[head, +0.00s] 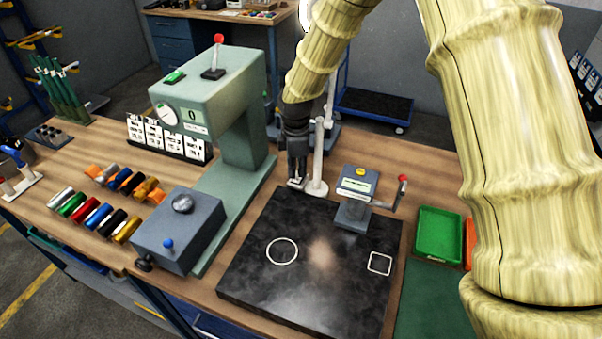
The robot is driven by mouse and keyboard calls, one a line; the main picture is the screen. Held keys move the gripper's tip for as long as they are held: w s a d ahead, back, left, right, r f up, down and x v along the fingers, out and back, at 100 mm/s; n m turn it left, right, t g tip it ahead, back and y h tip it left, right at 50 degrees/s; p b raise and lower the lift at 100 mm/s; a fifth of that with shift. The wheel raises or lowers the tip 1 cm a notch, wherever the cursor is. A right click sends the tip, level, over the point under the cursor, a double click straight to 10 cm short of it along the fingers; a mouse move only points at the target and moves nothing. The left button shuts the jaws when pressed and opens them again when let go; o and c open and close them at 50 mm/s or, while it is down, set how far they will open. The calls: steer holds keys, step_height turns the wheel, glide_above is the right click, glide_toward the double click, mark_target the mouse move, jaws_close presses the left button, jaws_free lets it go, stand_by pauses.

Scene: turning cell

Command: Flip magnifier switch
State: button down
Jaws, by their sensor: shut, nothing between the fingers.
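My gripper (296,182) hangs below my wooden-looking arm and points down at the back edge of the dark surface plate. Its fingers are together and hold nothing. A pale upright post (319,150) on a round base stands just right of the fingers; it looks like the magnifier's stand. I cannot tell whether the fingers touch it. A small white bit (305,14) shows behind my arm at the top edge and may be part of the magnifier. The switch cannot be made out; my gripper or arm may hide it.
A green press-like machine (240,90) stands left of my gripper. A small grey device (355,190) with a red-knobbed lever stands to the right. The dark plate (330,280) is mostly clear in front. A green tray (438,235) lies further right.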

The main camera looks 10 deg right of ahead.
mark_target(297, 179)
steer(key=shift+r+p, duration=1.75)
steer(key=shift+r, duration=0.85)
